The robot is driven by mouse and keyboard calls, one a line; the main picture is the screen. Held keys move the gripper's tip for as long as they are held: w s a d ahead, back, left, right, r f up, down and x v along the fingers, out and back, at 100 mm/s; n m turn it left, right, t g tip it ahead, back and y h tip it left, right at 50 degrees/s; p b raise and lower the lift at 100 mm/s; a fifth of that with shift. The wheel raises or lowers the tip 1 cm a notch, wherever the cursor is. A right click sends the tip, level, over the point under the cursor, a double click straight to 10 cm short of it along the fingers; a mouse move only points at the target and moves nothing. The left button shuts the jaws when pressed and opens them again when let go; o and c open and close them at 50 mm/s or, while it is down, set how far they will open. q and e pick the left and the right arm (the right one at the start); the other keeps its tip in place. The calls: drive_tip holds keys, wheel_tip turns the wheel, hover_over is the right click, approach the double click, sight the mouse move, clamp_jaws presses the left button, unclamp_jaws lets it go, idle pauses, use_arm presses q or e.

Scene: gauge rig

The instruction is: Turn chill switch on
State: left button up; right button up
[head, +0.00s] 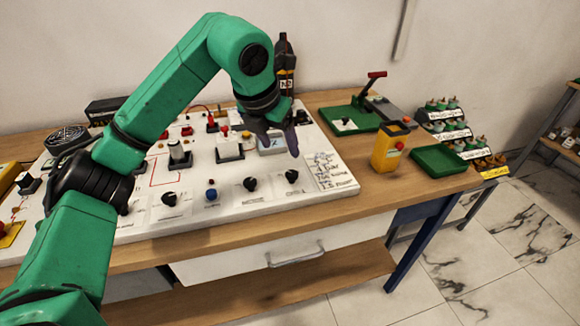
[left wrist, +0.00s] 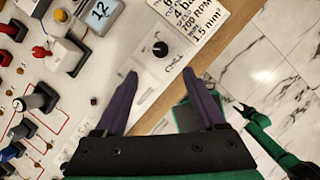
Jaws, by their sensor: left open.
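The chill switch is a black rotary knob (head: 292,177) near the front right of the white panel (head: 215,218). In the left wrist view the knob (left wrist: 160,49) has a small pale mark and a label beside it that seems to read "Chill". My left gripper (head: 279,143) is open and empty. It is above the panel, behind the knob in the head view. In the left wrist view the knob lies just ahead of the space between the purple fingertips (left wrist: 161,76), apart from them. A green arm with a small dark gripper (left wrist: 243,110), seemingly my right, shows at the right there.
Other knobs, including a black one (head: 250,184) and a blue one (head: 211,194), stand left of the chill switch. A numeric display (head: 271,145) is close to my left gripper. A written card (head: 331,172) lies to the right. A yellow box (head: 390,148) stands beyond the panel.

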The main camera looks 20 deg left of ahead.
sight(291, 174)
use_arm(q)
drive_tip(key=p+x, duration=0.1)
drive_tip(key=x, duration=1.1)
clamp_jaws()
